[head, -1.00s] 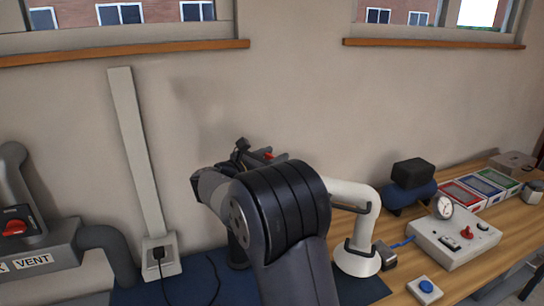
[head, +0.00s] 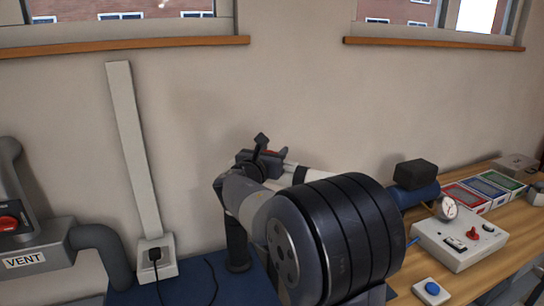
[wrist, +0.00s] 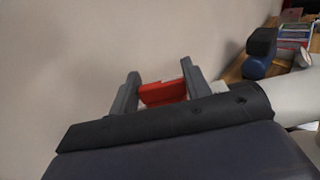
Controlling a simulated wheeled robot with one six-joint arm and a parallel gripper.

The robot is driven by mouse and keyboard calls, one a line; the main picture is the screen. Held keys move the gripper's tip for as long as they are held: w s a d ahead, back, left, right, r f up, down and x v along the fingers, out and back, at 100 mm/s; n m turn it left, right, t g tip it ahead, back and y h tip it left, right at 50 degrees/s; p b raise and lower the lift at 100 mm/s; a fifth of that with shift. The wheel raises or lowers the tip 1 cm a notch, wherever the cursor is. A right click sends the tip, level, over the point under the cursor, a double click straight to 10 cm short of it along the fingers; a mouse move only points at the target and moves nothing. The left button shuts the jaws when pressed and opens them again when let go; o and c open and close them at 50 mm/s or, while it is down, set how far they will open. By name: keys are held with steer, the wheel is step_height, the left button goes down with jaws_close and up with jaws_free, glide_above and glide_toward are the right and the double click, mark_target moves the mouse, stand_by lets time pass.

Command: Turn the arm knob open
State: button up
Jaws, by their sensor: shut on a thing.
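A red knob (wrist: 163,92) shows in the wrist view between the two grey fingers of my gripper (wrist: 160,82), which are shut on it. In the head view my gripper (head: 263,160) is near the wall above the bench, with a little red of the knob (head: 275,153) at its far side. A white arm (head: 312,178) runs behind my gripper to the right, and its lower part is hidden by my own arm. I cannot tell how far the knob is turned.
A grey vent unit (head: 35,245) with its own red knob (head: 8,222) is at left. A wall socket with a plug (head: 157,258) is beside it. At right are a blue compressor (head: 412,193), a control box (head: 460,240), a blue button (head: 432,287) and coloured boxes.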

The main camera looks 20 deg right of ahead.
steer(key=o, duration=1)
steer(key=shift+s+a, duration=0.1)
steer(key=b+v, duration=0.2)
steer(key=v, duration=0.8)
steer(key=shift+s+a, duration=0.2)
